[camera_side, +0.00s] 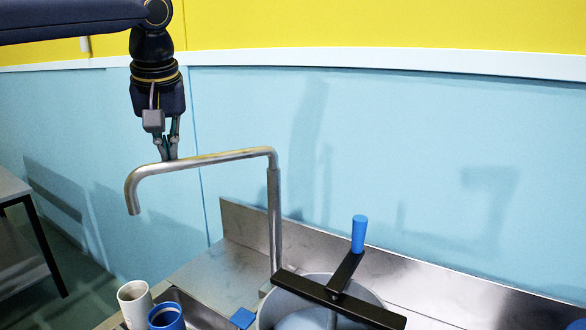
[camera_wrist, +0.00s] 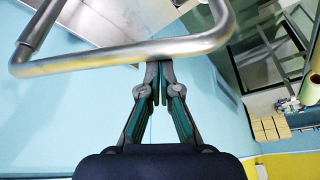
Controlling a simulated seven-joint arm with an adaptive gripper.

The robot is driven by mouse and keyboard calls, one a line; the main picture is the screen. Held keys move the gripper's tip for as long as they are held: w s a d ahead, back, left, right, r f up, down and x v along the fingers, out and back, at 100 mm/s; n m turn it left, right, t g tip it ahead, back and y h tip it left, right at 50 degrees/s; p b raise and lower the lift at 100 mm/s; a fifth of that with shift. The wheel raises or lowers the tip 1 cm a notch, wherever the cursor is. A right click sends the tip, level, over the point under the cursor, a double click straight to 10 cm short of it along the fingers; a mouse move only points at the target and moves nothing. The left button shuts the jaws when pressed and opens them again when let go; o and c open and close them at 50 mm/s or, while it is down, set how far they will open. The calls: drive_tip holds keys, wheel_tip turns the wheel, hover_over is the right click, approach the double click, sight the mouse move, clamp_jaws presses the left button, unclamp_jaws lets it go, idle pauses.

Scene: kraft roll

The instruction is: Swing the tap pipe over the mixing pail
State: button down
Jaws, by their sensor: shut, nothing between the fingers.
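The tap pipe (camera_side: 215,160) is a bare metal tube on an upright post. Its long arm reaches left in the side view, and its bent spout points down at the far left, away from the pail. The mixing pail (camera_side: 285,303) is a pale round vessel at the bottom, right of the post, partly cut off by the frame. My gripper (camera_side: 168,156) is shut and empty, pointing down at the pipe's long arm near the spout bend. In the wrist view the fingertips (camera_wrist: 158,66) meet the edge of the pipe (camera_wrist: 110,56); whether they touch it is unclear.
A black crossbar with a blue-handled crank (camera_side: 358,233) stands over the pail. A white cup (camera_side: 134,303) and a blue cup (camera_side: 166,317) stand at lower left. A blue block (camera_side: 242,318) lies near the post. A metal splashback (camera_side: 420,280) runs behind.

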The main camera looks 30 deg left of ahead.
drive_tip(key=s+d, duration=0.3)
drive_tip(key=d, duration=0.8)
drive_tip(key=w+d+n+g, duration=0.1)
drive_tip(key=w+d+n, duration=0.2)
drive_tip(key=d, duration=0.9)
drive_tip(key=shift+w, duration=0.65)
drive_tip(key=shift+d, duration=0.1)
drive_tip(key=shift+s, duration=0.1)
